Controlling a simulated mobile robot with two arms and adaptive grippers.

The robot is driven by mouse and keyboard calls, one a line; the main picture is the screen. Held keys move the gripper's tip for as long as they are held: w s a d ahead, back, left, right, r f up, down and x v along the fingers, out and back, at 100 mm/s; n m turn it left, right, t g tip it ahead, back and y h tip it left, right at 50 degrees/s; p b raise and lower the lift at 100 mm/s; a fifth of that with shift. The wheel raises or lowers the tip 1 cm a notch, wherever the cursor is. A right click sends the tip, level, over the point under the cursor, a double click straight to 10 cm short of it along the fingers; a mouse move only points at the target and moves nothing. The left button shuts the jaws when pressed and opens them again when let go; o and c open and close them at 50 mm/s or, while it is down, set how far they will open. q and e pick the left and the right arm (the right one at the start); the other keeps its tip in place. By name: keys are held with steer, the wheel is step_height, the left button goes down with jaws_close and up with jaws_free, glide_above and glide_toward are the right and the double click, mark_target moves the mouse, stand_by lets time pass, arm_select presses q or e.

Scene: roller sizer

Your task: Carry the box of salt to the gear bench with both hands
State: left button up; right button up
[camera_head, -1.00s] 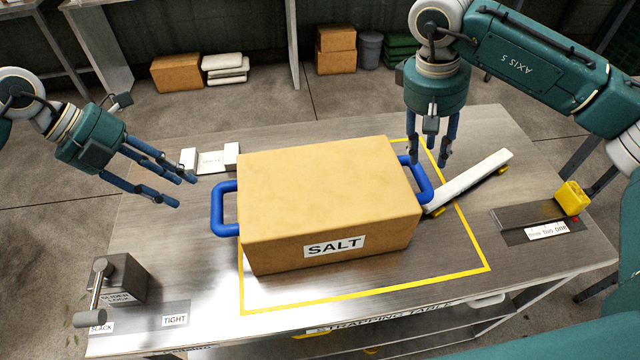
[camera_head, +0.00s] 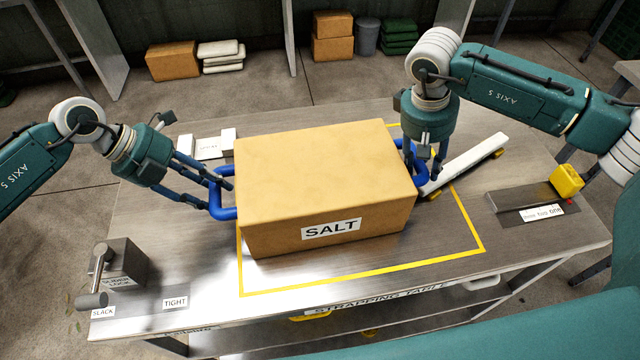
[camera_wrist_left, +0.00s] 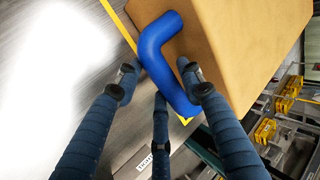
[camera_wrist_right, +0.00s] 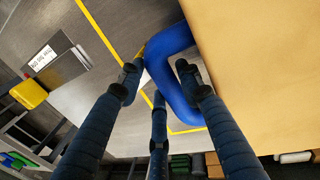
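The tan box of salt (camera_head: 300,190), with a white SALT label, sits on the strapping table (camera_head: 160,250). Its blue left handle (camera_head: 218,205) has my left gripper (camera_head: 213,188) at it. In the left wrist view the handle (camera_wrist_left: 155,45) lies between the spread fingers of my left gripper (camera_wrist_left: 157,75). My right gripper (camera_head: 421,170) points down at the blue right handle (camera_head: 421,178). In the right wrist view that handle (camera_wrist_right: 172,42) passes between the spread fingers of my right gripper (camera_wrist_right: 160,76). Both grippers look open. I cannot identify the gear bench.
A yellow outline (camera_head: 360,270) surrounds the box. A white bar (camera_head: 470,162) lies right of the box, and a plate with a yellow block (camera_head: 566,180) stands farther right. A grey lever block (camera_head: 122,262) is at front left. Cartons (camera_head: 332,37) stand on the floor behind.

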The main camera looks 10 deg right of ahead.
arm_select(q)
steer(key=shift+d+f, duration=0.2)
steer(key=shift+f, duration=0.2)
arm_select(e)
steer(key=shift+f, duration=0.45)
arm_select(q)
jaws_close()
arm_select(e)
jaws_close()
arm_select(q)
steer(key=shift+w+d+r, duration=0.1)
steer(key=shift+w+r, duration=0.05)
steer(key=shift+r, duration=0.15)
arm_select(e)
steer(key=shift+w+r, duration=0.15)
steer(key=shift+r, duration=0.1)
arm_select(q)
steer(key=shift+w, duration=0.1)
arm_select(e)
steer(key=shift+w, duration=0.1)
